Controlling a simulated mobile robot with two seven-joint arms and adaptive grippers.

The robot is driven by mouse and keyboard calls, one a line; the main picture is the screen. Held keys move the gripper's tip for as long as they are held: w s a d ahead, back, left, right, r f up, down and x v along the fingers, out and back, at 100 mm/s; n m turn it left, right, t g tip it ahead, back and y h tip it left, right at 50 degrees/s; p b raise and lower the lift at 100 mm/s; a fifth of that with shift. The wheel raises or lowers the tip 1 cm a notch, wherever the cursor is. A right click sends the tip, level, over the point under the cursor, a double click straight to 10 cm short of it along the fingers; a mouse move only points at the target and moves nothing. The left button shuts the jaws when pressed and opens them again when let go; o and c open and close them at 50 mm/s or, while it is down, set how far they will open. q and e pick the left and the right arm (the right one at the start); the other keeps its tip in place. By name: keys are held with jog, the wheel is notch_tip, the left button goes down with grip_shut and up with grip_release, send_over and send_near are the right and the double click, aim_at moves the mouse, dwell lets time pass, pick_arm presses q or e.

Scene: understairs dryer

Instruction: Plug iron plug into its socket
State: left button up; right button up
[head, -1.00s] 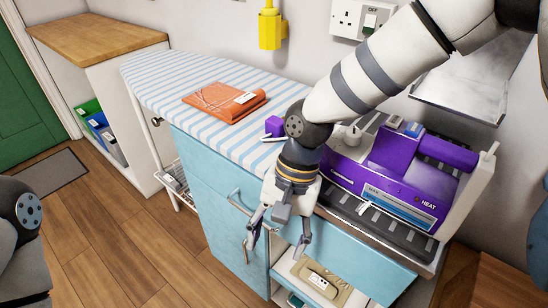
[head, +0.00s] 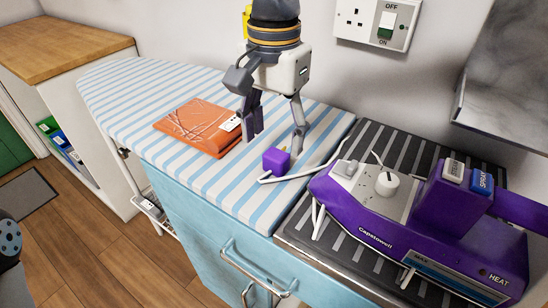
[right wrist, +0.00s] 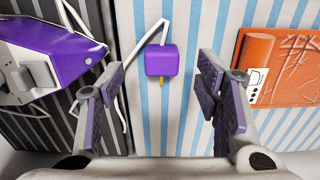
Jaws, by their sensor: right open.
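The purple iron plug (head: 275,161) lies on the striped ironing board (head: 215,190), with its white cord running right to the purple iron (head: 390,225). In the right wrist view the plug (right wrist: 161,60) shows a brass pin pointing toward the gripper. My right gripper (head: 272,140) is open above the board, its fingers apart and beside the plug. In the right wrist view the plug sits between and beyond the open fingers (right wrist: 163,90), with nothing held. The wall socket (head: 357,18) is at the top, with an ON/OFF switch (head: 388,24). My left gripper does not show.
The iron rests on a dark ribbed mat (head: 300,228) at the right. A grey panel (head: 510,90) juts out at upper right. The board's left part is clear.

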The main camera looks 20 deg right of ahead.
aim_at(273, 157)
notch_tip(273, 157, down, 6)
jog(key=shift+a+r+b, duration=0.1)
jog(key=shift+b, duration=0.25)
jog(key=shift+c, duration=0.3)
jog(key=c, duration=1.2)
